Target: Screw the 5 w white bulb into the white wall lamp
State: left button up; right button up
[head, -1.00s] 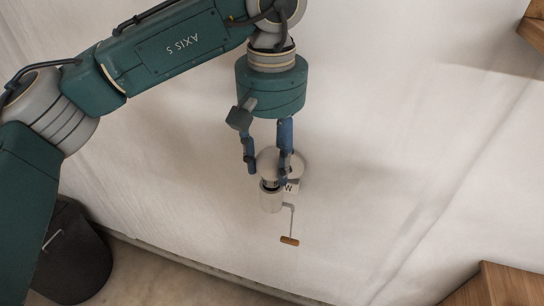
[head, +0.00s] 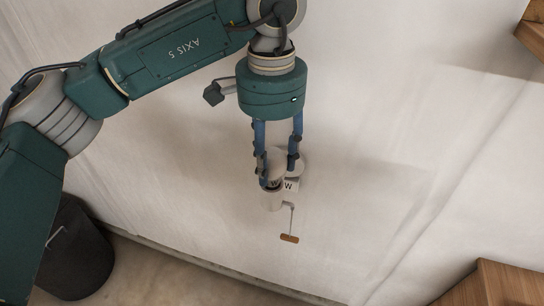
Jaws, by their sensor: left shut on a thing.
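The white wall lamp (head: 272,201) is fixed to the white wall, with a cup-shaped socket facing up. A thin pull rod with a brown wooden handle (head: 289,239) hangs at its right. The white bulb (head: 276,165) sits at the socket's mouth, with a "W" label beside it. My left gripper (head: 279,170) comes down from above, with its blue fingers shut on the bulb. The bulb's base is hidden, so I cannot tell how deep it sits. My right gripper is not in view.
A dark bin (head: 75,255) stands on the floor at the lower left. Wooden furniture edges show at the lower right (head: 500,285) and the upper right (head: 533,28). The wall around the lamp is mostly clear.

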aim_at(271, 152)
pick_arm(q)
jog(key=o, duration=1.1)
jog(key=shift+c, duration=0.2)
jog(key=shift+s+a, duration=0.1)
jog(key=shift+r, duration=0.1)
jog(key=shift+r+p, duration=1.25)
jog(key=shift+r, duration=0.5)
jog(key=shift+f, duration=0.1)
